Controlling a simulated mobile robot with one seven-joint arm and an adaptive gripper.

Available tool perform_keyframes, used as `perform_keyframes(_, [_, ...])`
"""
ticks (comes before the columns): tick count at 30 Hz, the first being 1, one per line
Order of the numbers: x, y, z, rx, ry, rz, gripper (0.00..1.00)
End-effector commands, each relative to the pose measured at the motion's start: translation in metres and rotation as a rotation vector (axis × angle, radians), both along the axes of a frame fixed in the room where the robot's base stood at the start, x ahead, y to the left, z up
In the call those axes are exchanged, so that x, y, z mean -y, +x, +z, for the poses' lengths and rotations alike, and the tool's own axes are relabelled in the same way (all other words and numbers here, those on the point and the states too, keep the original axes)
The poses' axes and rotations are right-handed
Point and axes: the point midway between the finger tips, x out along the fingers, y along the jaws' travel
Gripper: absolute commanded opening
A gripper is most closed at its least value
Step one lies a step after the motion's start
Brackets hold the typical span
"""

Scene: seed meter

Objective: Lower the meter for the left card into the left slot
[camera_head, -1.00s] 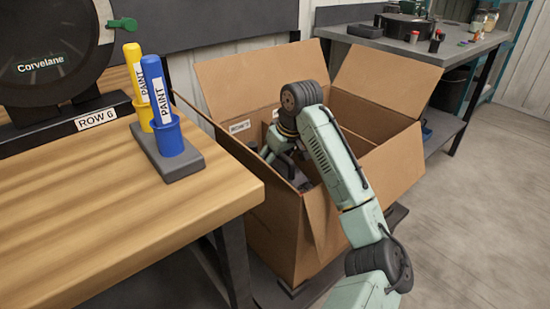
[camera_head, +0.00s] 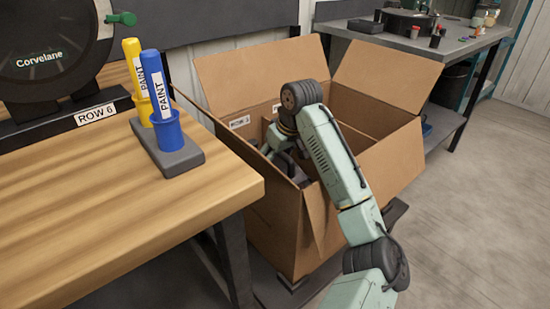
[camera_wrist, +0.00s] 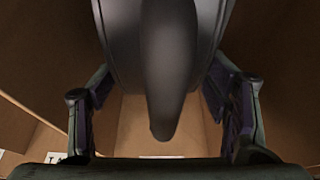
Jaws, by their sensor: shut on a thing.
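My gripper (camera_wrist: 160,95) is shut on the meter (camera_wrist: 160,60), a smooth dark grey body with a rounded ridge that fills the upper middle of the wrist view. In the head view the meter (camera_head: 288,165) shows only in part, low inside the open cardboard box (camera_head: 275,222), mostly behind the box wall and my arm. The left card (camera_head: 239,122) is a white label on the box's inner wall; its text is too small to read surely. A second card (camera_head: 276,107) is partly seen farther right. The slot floor and the meter's lower end are hidden.
A cardboard divider (camera_head: 268,130) stands inside the box. The box flaps are spread open, close around my arm. A wooden bench (camera_head: 120,215) at left bears a blue paint marker (camera_head: 158,90) and a yellow one (camera_head: 134,70) in a holder. A metal bench stands back right.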

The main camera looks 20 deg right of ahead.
Motion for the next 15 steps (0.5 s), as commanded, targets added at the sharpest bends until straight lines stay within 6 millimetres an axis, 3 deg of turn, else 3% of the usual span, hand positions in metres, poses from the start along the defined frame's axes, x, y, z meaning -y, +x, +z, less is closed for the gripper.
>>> perform_keyframes(14, [0.0001, 0.0006, -0.0002, 0.007, -0.001, 0.001, 0.09])
perform_keyframes(15, [0.0001, 0.0005, -0.0004, 0.007, -0.001, 0.001, 0.72])
